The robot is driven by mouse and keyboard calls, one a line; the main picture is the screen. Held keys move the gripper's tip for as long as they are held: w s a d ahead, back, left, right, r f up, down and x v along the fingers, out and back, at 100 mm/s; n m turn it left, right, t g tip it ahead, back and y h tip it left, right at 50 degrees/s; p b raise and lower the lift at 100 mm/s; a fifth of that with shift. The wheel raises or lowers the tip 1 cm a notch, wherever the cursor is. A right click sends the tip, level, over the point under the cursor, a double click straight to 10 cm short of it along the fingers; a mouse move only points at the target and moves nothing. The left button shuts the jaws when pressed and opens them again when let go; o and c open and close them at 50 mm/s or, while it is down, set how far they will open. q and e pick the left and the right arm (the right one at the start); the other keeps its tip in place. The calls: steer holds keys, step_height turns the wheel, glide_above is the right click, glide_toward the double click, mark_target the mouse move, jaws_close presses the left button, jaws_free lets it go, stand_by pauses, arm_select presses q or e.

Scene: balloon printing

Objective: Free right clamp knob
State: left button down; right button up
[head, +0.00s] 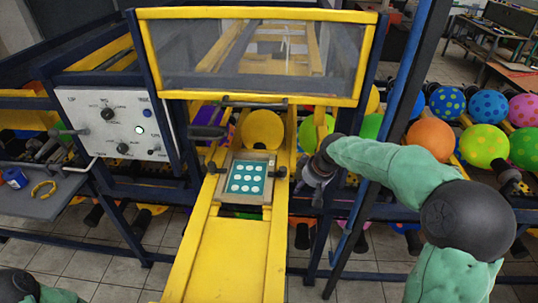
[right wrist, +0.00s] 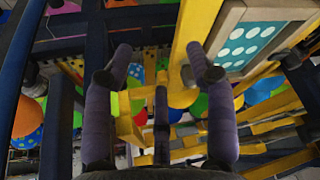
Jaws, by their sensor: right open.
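The right clamp knob (head: 281,172) is a small dark knob at the right edge of the plate frame (head: 229,185). The frame holds a teal plate (head: 249,180) with white dots. The left clamp knob (head: 212,168) is on the frame's other side. My right gripper (head: 317,185) is just right of the right knob, apart from it in the head view. The teal plate (right wrist: 250,45) shows at upper right there. My left gripper is out of view.
A yellow chute (head: 225,262) runs toward me below the frame. A yellow-framed clear guard (head: 262,58) stands above it. A white control panel (head: 118,122) is at left. A blue post (head: 385,130) stands by my right arm. Balloons (head: 484,145) fill racks at right.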

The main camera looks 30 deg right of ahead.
steer(key=p, duration=0.2)
glide_above(283, 168)
steer(key=s, duration=0.3)
steer(key=x, duration=0.3)
steer(key=shift+w+f, duration=0.1)
steer(key=shift+w, duration=0.3)
steer(key=shift+w+f, duration=0.25)
steer(key=shift+f, duration=0.25)
steer(key=c, duration=1.1)
